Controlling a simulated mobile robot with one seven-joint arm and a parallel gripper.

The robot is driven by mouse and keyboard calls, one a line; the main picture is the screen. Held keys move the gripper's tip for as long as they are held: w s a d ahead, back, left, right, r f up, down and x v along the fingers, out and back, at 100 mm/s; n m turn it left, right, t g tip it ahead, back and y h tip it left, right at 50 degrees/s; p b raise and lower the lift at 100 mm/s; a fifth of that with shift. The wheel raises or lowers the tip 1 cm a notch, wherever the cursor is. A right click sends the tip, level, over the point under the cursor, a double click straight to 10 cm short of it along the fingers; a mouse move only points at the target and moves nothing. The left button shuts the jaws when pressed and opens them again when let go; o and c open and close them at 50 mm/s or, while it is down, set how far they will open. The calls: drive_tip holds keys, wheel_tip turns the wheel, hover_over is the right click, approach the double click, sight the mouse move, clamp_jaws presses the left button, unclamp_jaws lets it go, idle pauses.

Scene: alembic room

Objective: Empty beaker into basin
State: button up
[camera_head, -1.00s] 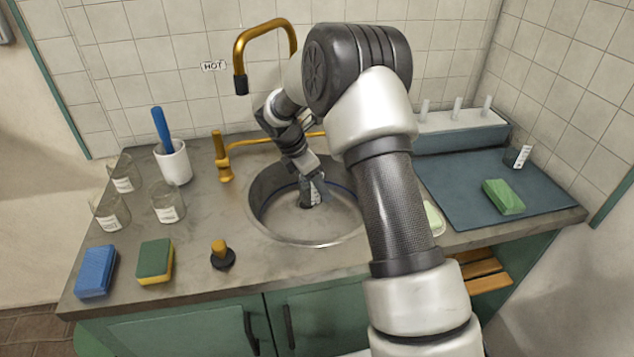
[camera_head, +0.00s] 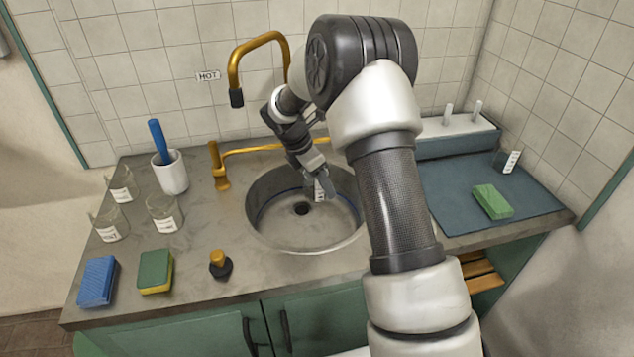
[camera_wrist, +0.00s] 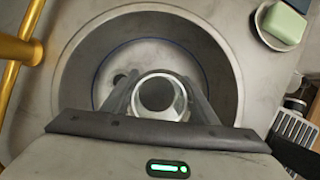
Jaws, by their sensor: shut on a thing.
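My gripper (camera_head: 319,184) is shut on a small glass beaker (camera_head: 319,193) with a white label. It holds the beaker over the round basin (camera_head: 262,225), toward its back right part. In the wrist view the beaker (camera_wrist: 158,95) sits between the two fingers, its round mouth facing the camera. The basin (camera_wrist: 90,60) lies below it, with the dark drain hole to the left of the beaker. The beaker looks close to upright. I cannot tell whether it holds liquid.
Several labelled glass beakers (camera_head: 165,212) and a white cup (camera_head: 171,172) with a blue-handled tool stand left of the basin. A blue sponge (camera_head: 97,282) and a green one (camera_head: 155,271) lie at front left. The brass tap (camera_head: 232,70) rises behind. A blue mat (camera_head: 460,205) lies right.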

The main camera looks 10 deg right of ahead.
drive_tip(key=shift+d+r, duration=0.25)
drive_tip(key=shift+r, duration=0.2)
drive_tip(key=shift+f, duration=0.1)
drive_tip(key=shift+a+f+h+b, duration=0.1)
drive_tip(key=shift+f+h+b, duration=0.2)
drive_tip(key=shift+h+b, duration=0.4)
drive_tip(key=shift+r+h+b, duration=0.1)
drive_tip(key=shift+h+b, duration=0.25)
drive_tip(key=shift+h, duration=0.55)
drive_tip(key=shift+d+r, duration=0.15)
drive_tip(key=shift+d, duration=0.15)
